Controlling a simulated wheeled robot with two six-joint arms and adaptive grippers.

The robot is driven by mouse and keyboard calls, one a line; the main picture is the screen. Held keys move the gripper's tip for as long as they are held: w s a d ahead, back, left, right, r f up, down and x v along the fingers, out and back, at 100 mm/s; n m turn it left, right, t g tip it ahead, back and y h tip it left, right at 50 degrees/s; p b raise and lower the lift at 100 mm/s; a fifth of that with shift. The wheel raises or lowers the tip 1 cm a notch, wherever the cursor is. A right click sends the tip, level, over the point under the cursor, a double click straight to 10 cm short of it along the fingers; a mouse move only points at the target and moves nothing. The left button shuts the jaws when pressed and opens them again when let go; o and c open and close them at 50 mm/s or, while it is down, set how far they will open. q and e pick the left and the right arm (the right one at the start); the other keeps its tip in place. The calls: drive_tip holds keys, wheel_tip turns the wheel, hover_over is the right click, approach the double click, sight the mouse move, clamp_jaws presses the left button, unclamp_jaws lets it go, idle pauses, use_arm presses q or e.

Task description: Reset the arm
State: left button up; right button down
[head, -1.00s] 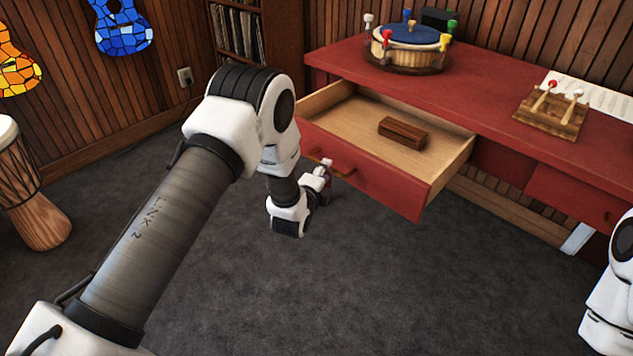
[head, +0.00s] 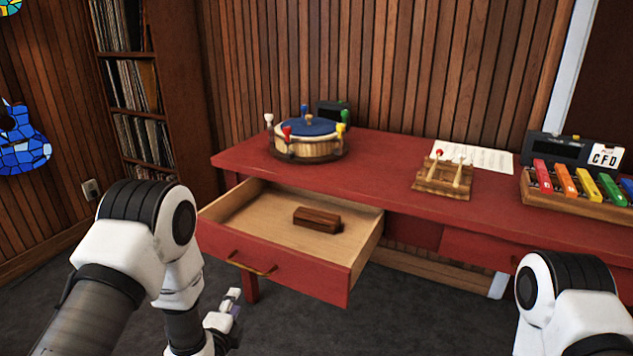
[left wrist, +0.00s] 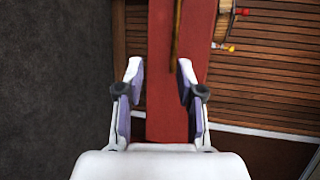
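My left arm comes in from the left in the head view, and its gripper (head: 230,310) is low in front of the open drawer (head: 330,277), apart from the brass handle (head: 252,266). In the left wrist view the left gripper (left wrist: 159,85) has its two fingers spread with nothing between them. The red drawer front (left wrist: 165,110) lies beyond them. My right arm shows at the lower right of the head view, but its gripper is out of the picture.
A dark wooden block (head: 317,219) lies inside the pulled-out drawer. On the red desk (head: 392,165) stand a round drum with coloured pegs (head: 307,140), a wooden stand with mallets (head: 443,178) and a coloured xylophone (head: 580,187). Grey carpet lies clear in front.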

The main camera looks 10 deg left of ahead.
use_arm(q)
drive_tip(key=s+f+n+g, duration=0.55)
drive_tip(key=s+f, duration=0.35)
drive_tip(key=s, duration=0.4)
drive_tip(key=s+f+n+g, duration=0.4)
drive_tip(key=s+f+g, duration=0.2)
drive_tip(key=s+f, duration=0.5)
drive_tip(key=s+r+n+g+h+p, duration=0.1)
drive_tip(key=s+r+n+g, duration=0.25)
drive_tip(key=s+n, duration=0.65)
wheel_tip(320, 180, up, 13)
drive_tip(key=p, duration=1.4)
drive_tip(key=shift+s+d+r+m, duration=0.2)
drive_tip(key=shift+s+d+m, duration=0.15)
drive_tip(key=shift+d+m, duration=0.1)
